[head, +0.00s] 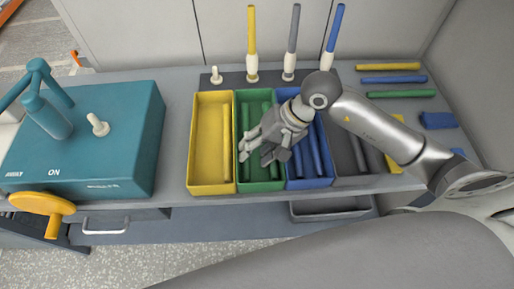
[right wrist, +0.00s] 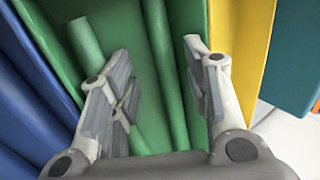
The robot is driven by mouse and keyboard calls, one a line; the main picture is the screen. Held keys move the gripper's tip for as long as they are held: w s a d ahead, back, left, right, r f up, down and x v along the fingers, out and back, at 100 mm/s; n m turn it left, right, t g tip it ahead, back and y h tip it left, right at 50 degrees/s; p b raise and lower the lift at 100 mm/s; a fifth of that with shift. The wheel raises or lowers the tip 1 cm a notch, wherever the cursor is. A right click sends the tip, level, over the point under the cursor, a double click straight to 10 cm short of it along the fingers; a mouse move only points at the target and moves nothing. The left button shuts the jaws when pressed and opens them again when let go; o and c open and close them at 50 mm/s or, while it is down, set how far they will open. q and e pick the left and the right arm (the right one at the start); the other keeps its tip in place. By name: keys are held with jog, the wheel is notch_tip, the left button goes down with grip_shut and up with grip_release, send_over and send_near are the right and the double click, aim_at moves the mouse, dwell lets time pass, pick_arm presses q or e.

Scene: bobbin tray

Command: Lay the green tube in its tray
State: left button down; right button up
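The green tray (head: 260,183) stands between the yellow and blue trays, with green tubes lying lengthwise in it. My right gripper (head: 256,155) is over this tray, fingers pointing down. In the right wrist view the gripper (right wrist: 157,50) is open, with a gap between its fingers. One green tube (right wrist: 160,45) lies below that gap. Another green tube (right wrist: 86,45) shows beside the left finger, which partly hides it. No tube is seen gripped. A further green tube (head: 400,94) lies on the table at the right. My left gripper is not in view.
Yellow (head: 205,189), blue (head: 308,184) and grey trays hold tubes. Yellow (head: 252,30), grey (head: 293,30) and blue (head: 336,30) tubes stand upright behind them. A teal machine (head: 130,140) with a yellow handwheel (head: 42,203) is at the left.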

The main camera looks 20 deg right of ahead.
jog(key=shift+d+r, duration=0.15)
jog(key=shift+r, duration=0.05)
jog(key=v, duration=1.9)
jog(key=shift+d+r, duration=0.15)
jog(key=shift+r, duration=0.05)
jog(key=shift+s+p, duration=0.15)
jog(key=shift+p, duration=0.15)
dwell(0.5)
